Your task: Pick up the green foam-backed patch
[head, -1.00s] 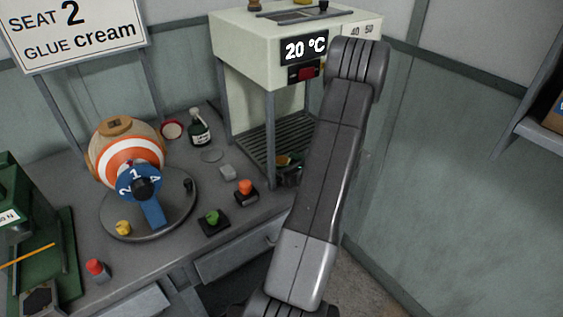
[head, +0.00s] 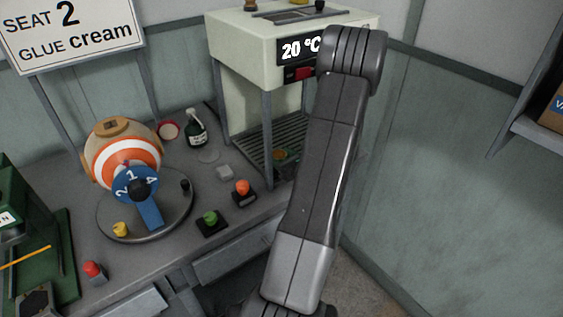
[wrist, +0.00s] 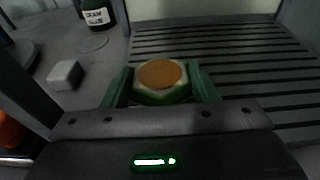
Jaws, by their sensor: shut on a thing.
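The green patch (wrist: 162,82) has a green lower edge, a pale band and an orange-brown round face. It sits between the two green fingers of my gripper (wrist: 161,88) in the wrist view, and the fingers are shut on it from both sides. Behind it lies the slatted grey shelf (wrist: 205,45) of the cream press. In the head view a small orange and green spot (head: 281,154) shows at the shelf, left of my arm. My arm hides most of the gripper there.
The press (head: 240,80) has a post (head: 267,140) close to the left of my arm. On the bench stand a dark glue bottle (head: 195,128), a pale block (head: 225,172), an orange button (head: 243,190), a green button (head: 210,220) and a striped ball (head: 122,155) on a round stand.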

